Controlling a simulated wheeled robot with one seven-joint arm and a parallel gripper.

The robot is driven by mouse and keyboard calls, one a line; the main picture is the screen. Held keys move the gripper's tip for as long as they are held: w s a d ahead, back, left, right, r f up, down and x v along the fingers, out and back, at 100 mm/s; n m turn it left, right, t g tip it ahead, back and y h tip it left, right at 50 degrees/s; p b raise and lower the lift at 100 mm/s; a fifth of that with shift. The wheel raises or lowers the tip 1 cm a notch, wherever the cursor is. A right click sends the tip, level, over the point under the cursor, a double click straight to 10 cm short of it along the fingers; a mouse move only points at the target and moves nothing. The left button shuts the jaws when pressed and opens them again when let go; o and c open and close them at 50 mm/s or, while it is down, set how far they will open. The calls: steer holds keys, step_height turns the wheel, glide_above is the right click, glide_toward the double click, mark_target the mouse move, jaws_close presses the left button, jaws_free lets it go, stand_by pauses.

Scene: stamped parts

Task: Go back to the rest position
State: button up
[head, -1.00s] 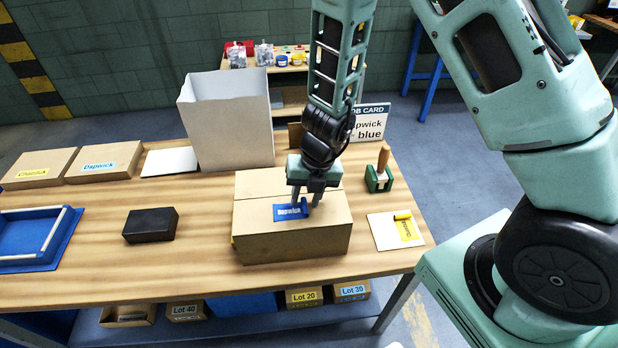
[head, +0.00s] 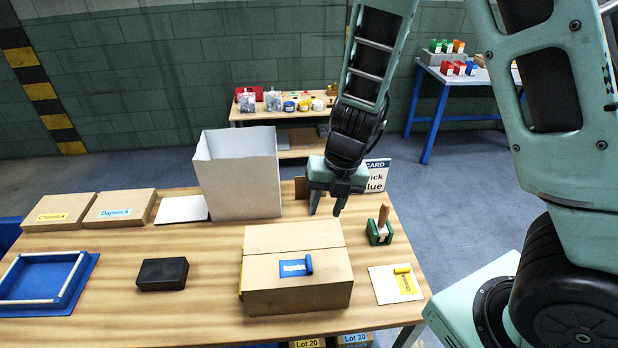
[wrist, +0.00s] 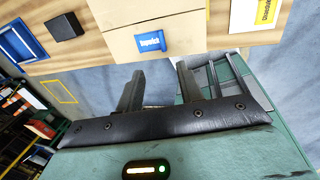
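My gripper (head: 326,208) hangs in the air above the far side of the table, behind and above the cardboard box. Its two fingers are apart with nothing between them. In the wrist view my gripper (wrist: 158,85) also shows open and empty. The closed cardboard box (head: 297,301) stands on the table, with a blue stencil (head: 296,268) flat on its top, one end curled up.
A wooden-handled tool stands in a green holder (head: 379,236) right of the box. A yellow stencil (head: 405,280) lies on a white card. A dark block (head: 162,274), blue tray (head: 75,307) and tall white bin (head: 240,190) stand left. A job card sign (head: 377,178) is partly hidden behind my gripper.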

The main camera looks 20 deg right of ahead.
steer(key=s+a+r+m+b, duration=0.1)
steer(key=s+a+m+b, duration=0.3)
steer(key=s+m, duration=0.5)
steer(key=s+a+r+m+h+b, duration=0.1)
steer(key=s+a+m+b, duration=0.4)
steer(key=s+m, duration=0.5)
steer(key=r+m, duration=0.1)
steer(key=m, duration=0.4)
steer(key=shift+a+m+g+h, duration=0.25)
steer(key=shift+m+g+h, duration=0.05)
steer(key=shift+g, duration=0.1)
steer(key=shift+c, duration=0.4)
